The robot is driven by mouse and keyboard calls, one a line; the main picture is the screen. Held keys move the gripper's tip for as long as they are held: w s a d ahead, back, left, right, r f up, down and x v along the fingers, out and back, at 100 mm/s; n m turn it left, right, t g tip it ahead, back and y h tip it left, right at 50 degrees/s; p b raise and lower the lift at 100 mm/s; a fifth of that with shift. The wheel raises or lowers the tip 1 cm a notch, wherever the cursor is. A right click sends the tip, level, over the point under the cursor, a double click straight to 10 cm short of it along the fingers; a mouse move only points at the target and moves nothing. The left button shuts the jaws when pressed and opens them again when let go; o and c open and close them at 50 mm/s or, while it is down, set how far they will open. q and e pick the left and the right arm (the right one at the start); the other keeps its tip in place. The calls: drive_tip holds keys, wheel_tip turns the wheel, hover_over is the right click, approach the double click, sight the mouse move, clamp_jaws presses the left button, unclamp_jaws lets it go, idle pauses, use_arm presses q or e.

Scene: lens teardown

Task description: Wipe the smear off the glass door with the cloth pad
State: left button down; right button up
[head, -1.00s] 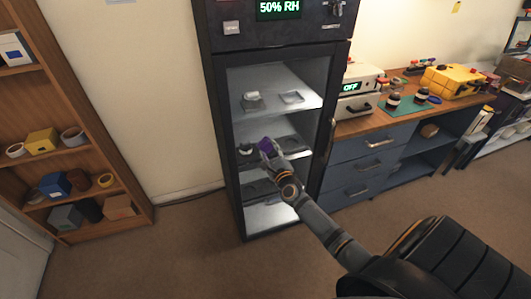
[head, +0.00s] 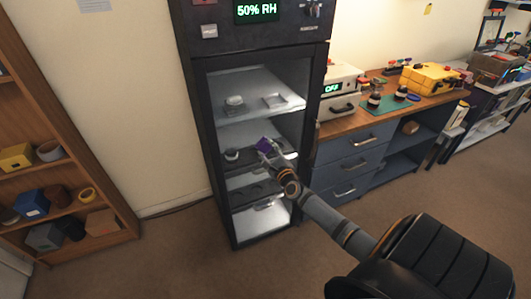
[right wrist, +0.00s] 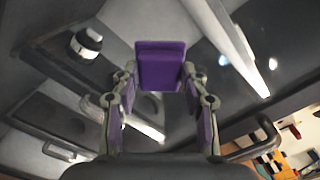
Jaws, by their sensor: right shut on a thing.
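The glass door (head: 290,115) closes the front of a tall dark cabinet in the head view. My right gripper (head: 268,149) is in front of the door at about mid-height. It is shut on a purple cloth pad (head: 264,143). In the right wrist view the pad (right wrist: 160,65) sits between the fingertips (right wrist: 160,82), facing the cabinet. I cannot tell whether the pad touches the glass. I cannot make out the smear. My left gripper is not in view.
Shelves inside the cabinet hold small items, among them a white-and-black piece (right wrist: 87,42). A wooden shelf unit (head: 110,200) stands at left. A blue drawer bench (head: 345,155) with a yellow case (head: 430,78) stands at right. Carpet in front is clear.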

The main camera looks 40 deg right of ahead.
drive_tip(key=shift+s+d+f+b, duration=0.1)
drive_tip(key=shift+s+d+b, duration=0.2)
drive_tip(key=shift+d, duration=0.6)
drive_tip(key=shift+s+d+r+b, duration=0.15)
drive_tip(key=shift+d+b, duration=0.3)
drive_tip(key=shift+d, duration=0.45)
drive_tip(key=shift+s+d+f+b, duration=0.2)
drive_tip(key=shift+d+b, duration=0.15)
drive_tip(key=shift+d, duration=0.55)
drive_tip(key=shift+s+d, duration=0.15)
drive_tip(key=shift+d, duration=0.45)
drive_tip(key=shift+s, duration=0.1)
drive_tip(key=shift+s+a+r, duration=0.15)
drive_tip(key=shift+s+r, duration=0.05)
drive_tip(key=shift+s, duration=0.15)
drive_tip(key=shift+p+v, duration=1.25)
drive_tip(key=shift+v, duration=1.25)
drive_tip(key=shift+s+f, duration=0.1)
